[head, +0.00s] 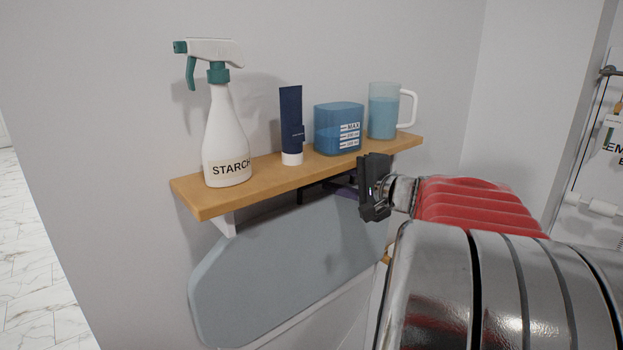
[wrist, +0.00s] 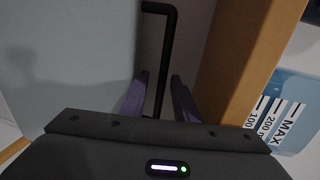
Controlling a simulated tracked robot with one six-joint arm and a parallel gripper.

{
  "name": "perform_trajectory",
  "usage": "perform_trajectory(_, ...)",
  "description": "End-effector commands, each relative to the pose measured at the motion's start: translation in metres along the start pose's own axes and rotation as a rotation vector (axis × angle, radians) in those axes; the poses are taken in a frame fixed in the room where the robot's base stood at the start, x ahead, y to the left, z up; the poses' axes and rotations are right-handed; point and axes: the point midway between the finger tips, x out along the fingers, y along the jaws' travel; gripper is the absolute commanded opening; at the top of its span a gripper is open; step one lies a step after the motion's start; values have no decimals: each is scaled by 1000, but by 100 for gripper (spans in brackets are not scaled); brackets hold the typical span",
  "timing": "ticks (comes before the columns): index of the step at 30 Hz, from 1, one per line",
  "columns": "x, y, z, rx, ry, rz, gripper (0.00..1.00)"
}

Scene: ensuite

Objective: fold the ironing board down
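The grey-blue ironing board (head: 280,270) stands upright against the wall, under the wooden shelf. It also fills the left of the wrist view (wrist: 70,60). A black handle (wrist: 172,40) with a bent bar shows by the board in the wrist view; in the head view it is mostly hidden under the shelf. My gripper (head: 342,188) reaches in below the shelf's front edge. Its purple fingers (wrist: 160,82) are apart in the wrist view, with the handle's bar between them in the picture. I see a gap left of the bar; contact on the right is unclear.
The wooden shelf (head: 300,176) is close above my gripper. It bears a starch spray bottle (head: 226,140), a dark blue tube (head: 291,120), a blue measuring container (head: 338,130) and a blue jug (head: 383,112). Open tiled floor (head: 35,270) lies at the left.

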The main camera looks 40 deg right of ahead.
Motion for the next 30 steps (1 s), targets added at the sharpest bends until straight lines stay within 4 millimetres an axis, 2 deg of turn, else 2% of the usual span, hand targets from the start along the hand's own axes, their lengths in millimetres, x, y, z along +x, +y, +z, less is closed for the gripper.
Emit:
perform_trajectory(2, 0, 0, 0, 0, 0, 0, 28)
perform_trajectory(14, 0, 0, 0, 0, 0, 0, 0)
perform_trajectory(27, 0, 1, 0, 1, -1, 2, 0)
perform_trajectory(28, 0, 1, 8, 0, 0, 2, 0)
perform_trajectory(30, 0, 1, 4, 0, -1, 2, 0)
